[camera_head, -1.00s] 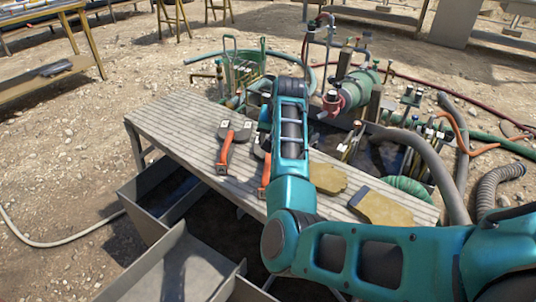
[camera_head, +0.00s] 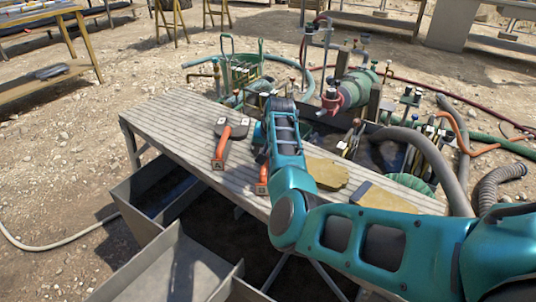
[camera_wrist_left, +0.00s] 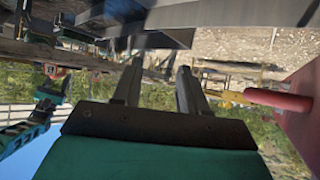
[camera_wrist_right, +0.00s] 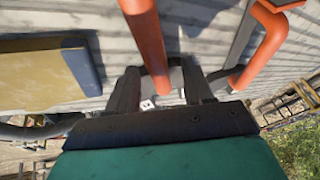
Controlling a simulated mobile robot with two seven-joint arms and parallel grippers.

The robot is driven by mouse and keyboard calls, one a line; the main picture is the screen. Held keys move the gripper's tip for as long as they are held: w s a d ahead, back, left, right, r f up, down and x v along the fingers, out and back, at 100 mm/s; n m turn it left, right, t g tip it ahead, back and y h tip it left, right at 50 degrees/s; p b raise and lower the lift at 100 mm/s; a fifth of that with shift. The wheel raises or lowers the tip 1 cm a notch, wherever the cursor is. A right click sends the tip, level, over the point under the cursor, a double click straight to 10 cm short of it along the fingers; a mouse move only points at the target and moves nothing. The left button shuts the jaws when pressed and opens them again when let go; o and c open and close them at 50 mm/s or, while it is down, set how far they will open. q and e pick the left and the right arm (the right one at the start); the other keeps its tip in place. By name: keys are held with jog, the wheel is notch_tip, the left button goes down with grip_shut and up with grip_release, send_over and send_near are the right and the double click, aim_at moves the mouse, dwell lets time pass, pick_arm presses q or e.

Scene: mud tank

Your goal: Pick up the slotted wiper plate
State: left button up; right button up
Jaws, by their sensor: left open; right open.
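My right gripper (camera_wrist_right: 161,76) is open in the right wrist view, above the ribbed table top. An orange handle (camera_wrist_right: 146,38) runs between its fingers; I cannot tell whether they touch it. A white tag shows just below that handle. In the head view an orange-handled tool with a grey head (camera_head: 221,148) lies on the table, and a second orange handle (camera_head: 262,180) is partly hidden by my right arm. I cannot tell which piece is the slotted wiper plate. My left gripper (camera_wrist_left: 160,68) is open and empty.
The ribbed table (camera_head: 160,118) has bare room at its left end. Grey metal troughs (camera_head: 150,262) stand in front of it. Pumps, hoses and a green tool rack (camera_head: 240,66) crowd behind. In the left wrist view a red part (camera_wrist_left: 285,103) is close by.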

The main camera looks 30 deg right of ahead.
grip_shut()
dwell(0.3)
jog(key=shift+r, duration=0.1)
